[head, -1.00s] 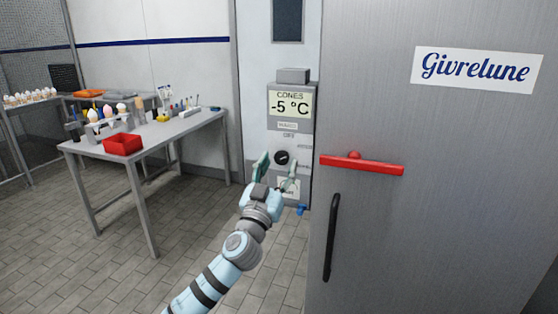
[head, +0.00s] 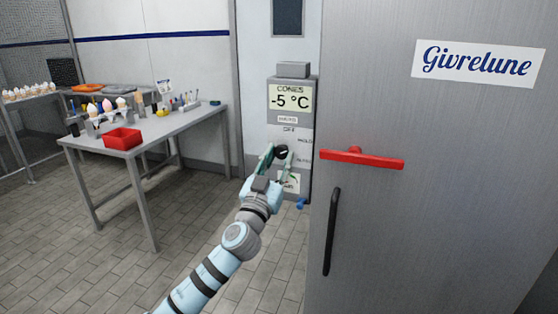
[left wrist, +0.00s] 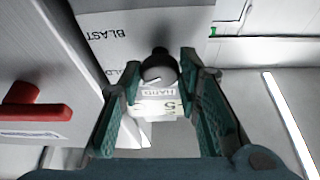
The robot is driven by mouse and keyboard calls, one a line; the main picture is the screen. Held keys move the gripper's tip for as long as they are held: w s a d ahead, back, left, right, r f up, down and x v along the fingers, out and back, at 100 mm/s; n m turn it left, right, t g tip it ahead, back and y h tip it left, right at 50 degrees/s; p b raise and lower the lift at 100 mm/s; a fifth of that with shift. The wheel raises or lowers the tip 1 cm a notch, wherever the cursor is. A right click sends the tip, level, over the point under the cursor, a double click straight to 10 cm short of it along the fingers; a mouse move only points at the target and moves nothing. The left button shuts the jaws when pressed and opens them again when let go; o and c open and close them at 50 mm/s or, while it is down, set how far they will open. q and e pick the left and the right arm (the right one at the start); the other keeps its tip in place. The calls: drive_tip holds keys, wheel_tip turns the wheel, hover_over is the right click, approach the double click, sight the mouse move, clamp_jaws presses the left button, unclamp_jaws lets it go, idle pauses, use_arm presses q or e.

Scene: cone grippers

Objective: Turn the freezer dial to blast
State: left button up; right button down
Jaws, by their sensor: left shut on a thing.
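The freezer dial (head: 283,151) is a dark round knob with a white mark, on the grey control panel (head: 307,101). My left gripper (head: 279,153) has its green fingers on both sides of the knob and is shut on it. In the left wrist view the dial (left wrist: 158,66) sits between the fingertips of my left gripper (left wrist: 160,70). The BLAST label (left wrist: 106,33) shows upside down there, to the upper left of the dial. The white mark points to lower left in that view. The display (head: 290,97) reads -5 °C. My right gripper is not in view.
A grey freezer door (head: 440,200) with a red bar (head: 361,160) and a black handle (head: 331,230) stands close right of the panel. A table (head: 185,122) with a red tray (head: 122,138) and cones (head: 107,106) is at left. Floor between is clear.

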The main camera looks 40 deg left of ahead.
use_arm(q)
drive_tip(key=m+h, duration=0.2)
drive_tip(key=m, duration=0.2)
drive_tip(key=shift+a, duration=0.1)
drive_tip(key=m+h, duration=0.1)
drive_tip(key=m, duration=0.1)
drive_tip(key=m+h+p, duration=0.1)
drive_tip(key=shift+s+a+r+m, duration=0.1)
drive_tip(key=shift+a+r+m, duration=0.05)
drive_tip(key=shift+m, duration=0.25)
drive_tip(key=m+p, duration=0.1)
drive_tip(key=m+h+p, duration=0.1)
drive_tip(key=m, duration=0.1)
drive_tip(key=m+h+p, duration=0.1)
drive_tip(key=m+p, duration=0.1)
drive_tip(key=shift+a+r+g, duration=0.1)
drive_tip(key=shift+r+g, duration=0.15)
drive_tip(key=shift+g, duration=0.05)
drive_tip(key=shift+f+m+g+h+p, duration=0.1)
drive_tip(key=shift+m+g+h+p, duration=0.2)
drive_tip(key=shift+m+h+p, duration=0.75)
drive_tip(key=shift+m+y+p, duration=0.35)
drive_tip(key=o, duration=1.1)
drive_tip(key=shift+o, duration=0.2)
